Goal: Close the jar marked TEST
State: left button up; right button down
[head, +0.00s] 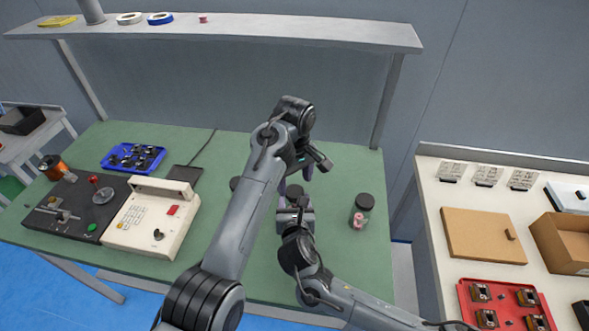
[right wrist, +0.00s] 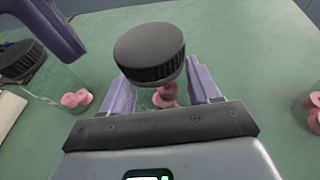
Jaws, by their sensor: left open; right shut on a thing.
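A clear jar with pink spools (right wrist: 167,97) stands between the fingers of my right gripper (right wrist: 165,92), which is shut on it. Its black ribbed lid (right wrist: 150,52) sits over the mouth and looks tilted; I cannot tell whether it is seated. In the head view this lid (head: 297,192) is partly hidden by my arms. My left gripper (head: 312,166) is open above and beside the held jar; one purple finger (right wrist: 52,25) shows at the upper left in the right wrist view. No TEST mark is readable on any jar.
Another lidded jar (head: 362,210) stands to the right on the green bench (head: 335,270). A further black-lidded jar (right wrist: 22,62) stands left of the held one. A cream winder control box (head: 150,220) and a blue tray (head: 133,157) are farther left. A shelf (head: 230,28) runs above.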

aim_at(295, 191)
pick_arm(q)
jog(key=shift+f, duration=1.55)
jog(key=c, duration=1.1)
jog(key=m, duration=1)
jog(key=o, duration=1.1)
jog(key=shift+o, duration=0.2)
